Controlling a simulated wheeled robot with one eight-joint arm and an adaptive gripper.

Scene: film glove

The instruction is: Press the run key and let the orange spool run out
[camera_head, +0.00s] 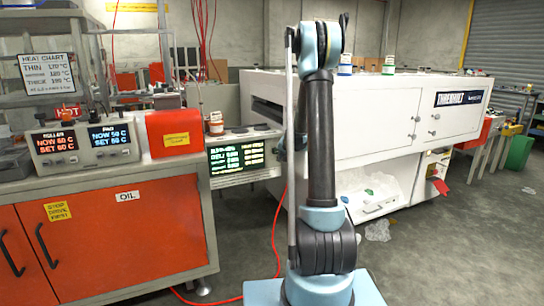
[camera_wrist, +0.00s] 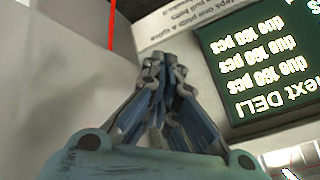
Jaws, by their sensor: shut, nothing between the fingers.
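My gripper (camera_wrist: 160,62) is shut and empty in the wrist view. Its fingertips are close to a pale grey panel (camera_wrist: 165,25) with printed lines. A dark screen with light green text (camera_wrist: 255,60) is just right of the fingers, seen upside down, with "next DELI" on it. In the head view a screen unit (camera_head: 236,158) stands beside the orange cabinet, left of my arm; my gripper is mostly hidden behind the arm there. I cannot make out the run key or an orange spool in either view.
An orange box with a yellow label (camera_head: 176,133) and a twin-display heater unit (camera_head: 83,142) stand on the orange cabinet (camera_head: 120,240). A small jar (camera_head: 215,123) is near the screen unit. A long white machine (camera_head: 385,120) fills the back right. Floor at right is mostly clear.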

